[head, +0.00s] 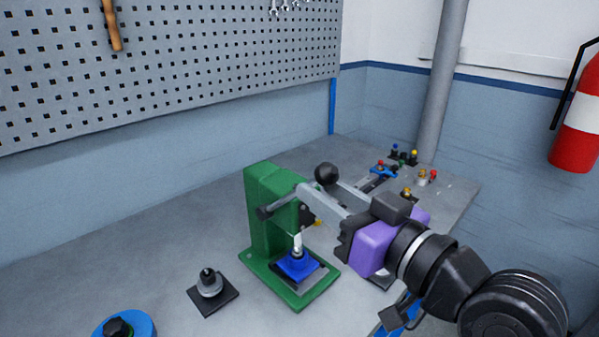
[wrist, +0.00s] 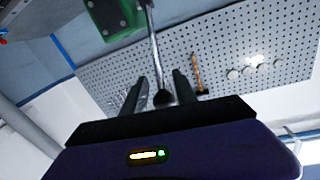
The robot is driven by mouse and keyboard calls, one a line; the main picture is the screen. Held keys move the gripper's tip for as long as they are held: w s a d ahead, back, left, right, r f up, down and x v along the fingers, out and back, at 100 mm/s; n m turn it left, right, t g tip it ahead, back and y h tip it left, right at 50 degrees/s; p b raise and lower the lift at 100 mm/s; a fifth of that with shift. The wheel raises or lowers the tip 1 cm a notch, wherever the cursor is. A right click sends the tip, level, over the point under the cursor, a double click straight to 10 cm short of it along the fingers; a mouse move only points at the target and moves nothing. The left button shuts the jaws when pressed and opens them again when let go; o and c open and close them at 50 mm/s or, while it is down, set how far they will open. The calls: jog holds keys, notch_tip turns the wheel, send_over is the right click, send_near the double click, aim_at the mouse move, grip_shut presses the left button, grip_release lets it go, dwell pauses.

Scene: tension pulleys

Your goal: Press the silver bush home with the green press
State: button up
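The green press (head: 262,212) stands on the bench; its grey lever (head: 326,200) reaches right towards my gripper. A blue part (head: 298,266) sits on the press base under the ram. A small silver piece (head: 298,243) stands upright above the blue part; I cannot tell whether it is the silver bush or the ram tip. In the wrist view, the lever rod (wrist: 154,50) runs from the press to a black knob (wrist: 163,98). My gripper (wrist: 158,92) has its fingers apart on either side of the knob, with a gap showing on the left.
A silver flanged piece (head: 210,285) with a dark top stands on a black square plate, left of the press. A blue disc (head: 124,324) lies at the front left. Another black ball (head: 326,173) shows behind the lever. Small coloured parts (head: 404,156) crowd the back right.

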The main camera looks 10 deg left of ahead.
aim_at(292, 197)
jog(key=p+x, duration=0.1)
jog(key=x, duration=0.5)
jog(key=shift+w+f, duration=0.1)
grip_shut()
dwell(1.3)
